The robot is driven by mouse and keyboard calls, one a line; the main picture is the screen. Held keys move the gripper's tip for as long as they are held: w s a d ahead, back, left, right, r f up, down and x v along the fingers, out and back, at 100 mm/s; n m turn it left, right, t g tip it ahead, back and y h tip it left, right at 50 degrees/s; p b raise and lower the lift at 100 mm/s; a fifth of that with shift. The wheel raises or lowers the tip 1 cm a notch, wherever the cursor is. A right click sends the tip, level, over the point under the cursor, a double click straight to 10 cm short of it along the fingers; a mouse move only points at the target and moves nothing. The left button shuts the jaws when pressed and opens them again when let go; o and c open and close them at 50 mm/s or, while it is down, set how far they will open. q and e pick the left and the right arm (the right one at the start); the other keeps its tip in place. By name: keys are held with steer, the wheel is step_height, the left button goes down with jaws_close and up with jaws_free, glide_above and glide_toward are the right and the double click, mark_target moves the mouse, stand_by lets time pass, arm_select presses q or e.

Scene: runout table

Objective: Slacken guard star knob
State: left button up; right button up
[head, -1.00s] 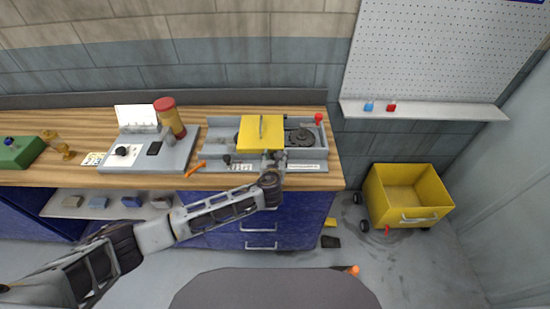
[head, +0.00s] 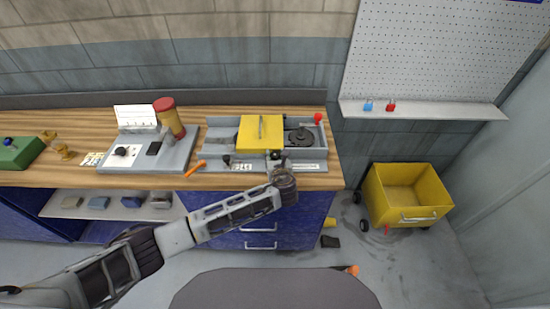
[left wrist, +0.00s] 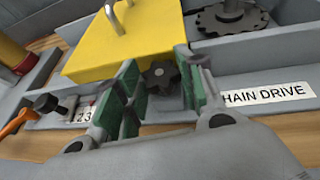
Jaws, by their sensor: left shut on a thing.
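The black star knob (left wrist: 160,77) sits at the front edge of the yellow guard (left wrist: 125,42), on the grey chain drive unit. My left gripper (head: 275,158) reaches this front edge from below. In the left wrist view its green-padded fingers (left wrist: 158,66) stand on either side of the knob and are shut on it. The yellow guard (head: 260,133) lies flat over the middle of the unit, with a metal handle on top. In the head view the gripper mostly hides the knob. My right gripper is not in view.
A dark sprocket (head: 300,137) and a red ball-topped lever (head: 318,117) are right of the guard. An orange-handled lever (head: 195,168) lies to the left, near a grey panel (head: 178,160) and a red-capped jar (head: 169,118). A yellow cart (head: 408,195) stands on the floor at right.

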arm_select(q)
steer(key=shift+d+n+y, duration=0.15)
steer(key=shift+n+y, duration=1.05)
steer(key=shift+y, duration=0.1)
steer(key=o, duration=1)
steer(key=shift+s+d, duration=0.1)
steer(key=v, duration=1.1)
steer(key=shift+s+d+r, duration=0.15)
steer(key=shift+s+r, duration=0.05)
steer(key=shift+r, duration=0.2)
